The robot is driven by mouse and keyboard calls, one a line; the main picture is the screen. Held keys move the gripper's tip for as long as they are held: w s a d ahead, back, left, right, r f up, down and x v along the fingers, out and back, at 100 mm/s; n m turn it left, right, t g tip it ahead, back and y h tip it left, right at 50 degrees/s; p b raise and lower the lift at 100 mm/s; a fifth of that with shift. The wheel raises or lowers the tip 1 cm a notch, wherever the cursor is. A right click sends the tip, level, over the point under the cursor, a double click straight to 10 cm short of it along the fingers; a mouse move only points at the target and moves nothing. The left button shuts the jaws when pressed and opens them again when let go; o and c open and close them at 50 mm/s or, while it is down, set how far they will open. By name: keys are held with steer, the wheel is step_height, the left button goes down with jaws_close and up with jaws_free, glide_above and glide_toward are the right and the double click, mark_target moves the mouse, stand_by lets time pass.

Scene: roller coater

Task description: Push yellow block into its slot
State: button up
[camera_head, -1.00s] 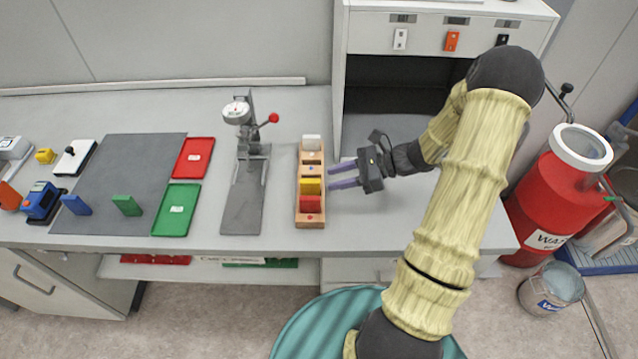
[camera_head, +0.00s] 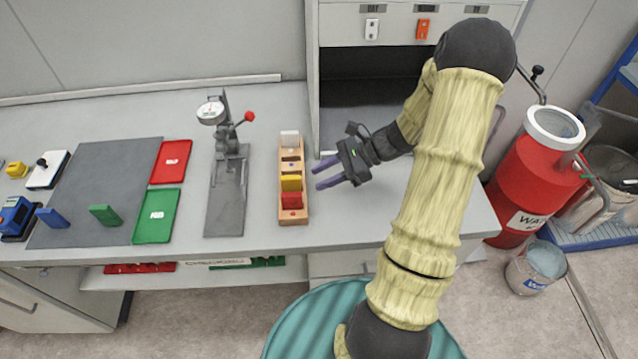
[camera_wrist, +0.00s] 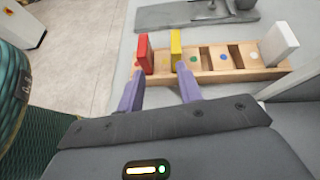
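The yellow block (camera_head: 291,183) stands upright in a wooden rack (camera_head: 293,216), between the red block (camera_head: 291,200) and an empty slot. In the wrist view the yellow block (camera_wrist: 176,48) stands in the rack (camera_wrist: 215,75) with its top a bit higher than the red block (camera_wrist: 144,52). A white block (camera_head: 289,138) stands at the rack's far end. My gripper (camera_head: 316,174) is open and empty, just right of the rack. In the wrist view its purple fingers (camera_wrist: 160,88) are apart, near the red and yellow blocks; I cannot tell whether they touch anything.
A dial gauge stand (camera_head: 226,165) is left of the rack. Red (camera_head: 171,162) and green (camera_head: 156,217) trays and a grey mat (camera_head: 100,180) with blue (camera_head: 52,217) and green (camera_head: 104,215) blocks are farther left. A grey cabinet (camera_head: 312,85) stands behind my gripper.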

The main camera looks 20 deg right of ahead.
steer(key=s+a+r+n+h, duration=0.3)
steer(key=s+n+h, duration=0.2)
steer(key=n, duration=0.5)
steer(key=s+a+r+n+h, duration=0.3)
steer(key=s+a+n+h, duration=0.1)
steer(key=n+h, duration=0.3)
steer(key=s+n, duration=0.1)
steer(key=n, duration=0.1)
steer(key=shift+a+r+n, duration=0.2)
steer(key=shift+r+n, duration=0.15)
steer(key=shift+n, duration=0.05)
